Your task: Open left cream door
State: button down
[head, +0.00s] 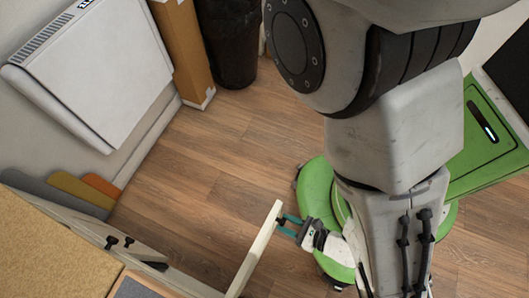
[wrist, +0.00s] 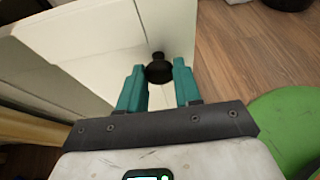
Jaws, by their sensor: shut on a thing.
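The cream door (head: 255,248) stands swung out from the cabinet front in the head view, seen mostly along its top edge. In the wrist view the pale door (wrist: 95,40) fills the upper left. A black round knob (wrist: 159,70) sits on it between the teal fingers. My gripper (head: 286,222) is at the door's free end, away from the cabinet. It is shut on the knob; the fingers (wrist: 159,86) stand on either side of it. The knob is hard to make out in the head view.
The cabinet (head: 60,255) with a tan top is at lower left, with black knobs (head: 112,242) on its front. Coloured boards (head: 75,187) lean by the wall under a white heater (head: 95,70). A cardboard box (head: 183,45) and black bin (head: 228,40) stand behind. The wood floor between is clear.

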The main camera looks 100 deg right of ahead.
jog(key=shift+a, duration=0.1)
dwell(0.3)
jog(key=c, duration=0.8)
grip_release()
jog(key=shift+s, duration=0.1)
jog(key=v, duration=1)
jog(key=shift+s+a+r, duration=0.2)
jog(key=shift+a, duration=0.05)
